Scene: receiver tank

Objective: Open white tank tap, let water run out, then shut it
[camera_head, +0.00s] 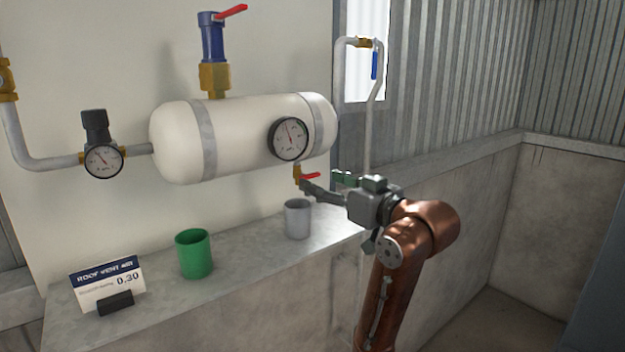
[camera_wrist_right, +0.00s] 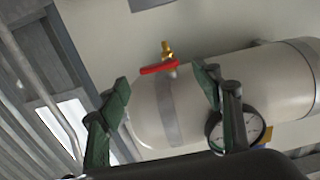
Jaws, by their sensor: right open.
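The white tank (camera_head: 245,135) lies horizontally against the wall and also fills much of the right wrist view (camera_wrist_right: 265,92). Under its right end is a brass tap (camera_head: 297,172) with a red lever (camera_head: 310,176); the lever also shows in the right wrist view (camera_wrist_right: 159,67). A grey cup (camera_head: 298,218) stands on the ledge below the tap. My right gripper (camera_head: 322,184) is open beside the tap, its fingers near the lever. In the right wrist view the lever appears between the open fingers (camera_wrist_right: 165,100); I cannot tell whether they touch it. My left gripper is not in view.
A green cup (camera_head: 194,254) and a sign (camera_head: 107,284) stand on the ledge (camera_head: 240,275). A blue valve with a red handle (camera_head: 213,40) tops the tank. Gauges (camera_head: 289,138) and pipes surround it. A pipe with a blue handle (camera_head: 375,66) rises behind my right arm.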

